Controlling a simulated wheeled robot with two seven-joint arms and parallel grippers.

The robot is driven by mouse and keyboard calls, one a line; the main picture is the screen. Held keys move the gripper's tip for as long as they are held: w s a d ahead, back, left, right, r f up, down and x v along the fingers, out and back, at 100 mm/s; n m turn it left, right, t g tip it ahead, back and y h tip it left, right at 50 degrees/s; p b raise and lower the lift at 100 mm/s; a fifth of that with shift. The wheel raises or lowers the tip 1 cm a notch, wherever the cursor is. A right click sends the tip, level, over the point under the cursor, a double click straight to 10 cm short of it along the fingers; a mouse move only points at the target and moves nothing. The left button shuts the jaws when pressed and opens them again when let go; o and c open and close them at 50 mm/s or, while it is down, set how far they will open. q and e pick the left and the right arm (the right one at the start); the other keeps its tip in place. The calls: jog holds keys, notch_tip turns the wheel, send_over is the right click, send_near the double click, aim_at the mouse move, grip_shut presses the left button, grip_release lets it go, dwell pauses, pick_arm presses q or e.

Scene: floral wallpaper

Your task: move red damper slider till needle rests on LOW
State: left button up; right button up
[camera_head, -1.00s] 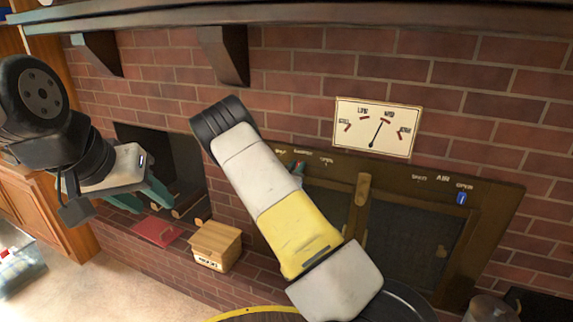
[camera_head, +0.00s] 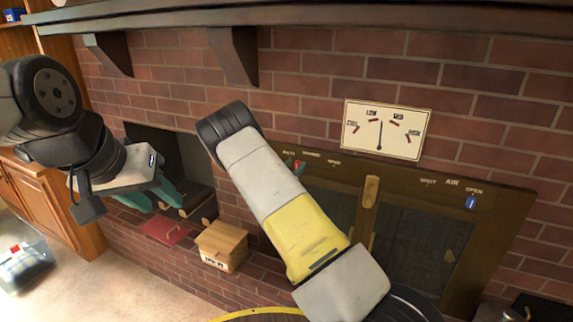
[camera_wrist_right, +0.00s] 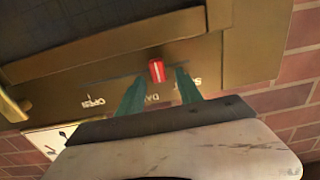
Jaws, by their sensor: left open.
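The red damper slider (camera_head: 297,165) sits in its slot on the fireplace's brass frame, nearer the SHUT label than OPEN. In the right wrist view the slider (camera_wrist_right: 156,70) stands between the teal fingertips of my right gripper (camera_wrist_right: 159,75), which are apart, with a gap visible on each side. In the head view my right arm hides most of that gripper. The dial (camera_head: 382,131) on the brick wall reads COOL, LOW, MED, HIGH. Its needle (camera_head: 380,137) points nearly straight up, between LOW and MED. My left gripper (camera_head: 160,195) is open and empty at the left.
A blue air slider (camera_head: 471,201) is at the frame's right, near OPEN. A wooden box (camera_head: 222,246) and a red item (camera_head: 165,231) sit on the hearth. A mantel shelf (camera_head: 300,14) with brackets runs overhead. Carpet (camera_head: 130,285) is open at lower left.

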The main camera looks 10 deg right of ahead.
jog(key=shift+s, duration=0.1)
jog(key=v, duration=0.7)
jog(key=shift+s+a, duration=0.25)
jog(key=s+a+r+n+g+y, duration=0.1)
jog(key=s+a+r+g+y, duration=0.15)
jog(key=s+r+y, duration=0.55)
jog(key=s+a+r+n+g+y, duration=0.25)
jog(key=s+r+y, duration=0.25)
jog(key=r, duration=0.5)
jog(key=s+d+r+n+g, duration=0.2)
jog(key=s, duration=1.1)
jog(key=s+d+r+n+g, duration=0.1)
jog(key=s+d+n, duration=0.1)
jog(key=s, duration=1.1)
jog(key=shift+s+d+r+g+h, duration=0.3)
jog(key=shift+d+r+g+h, duration=0.05)
jog(key=shift+d+g+h, duration=0.1)
dwell(0.5)
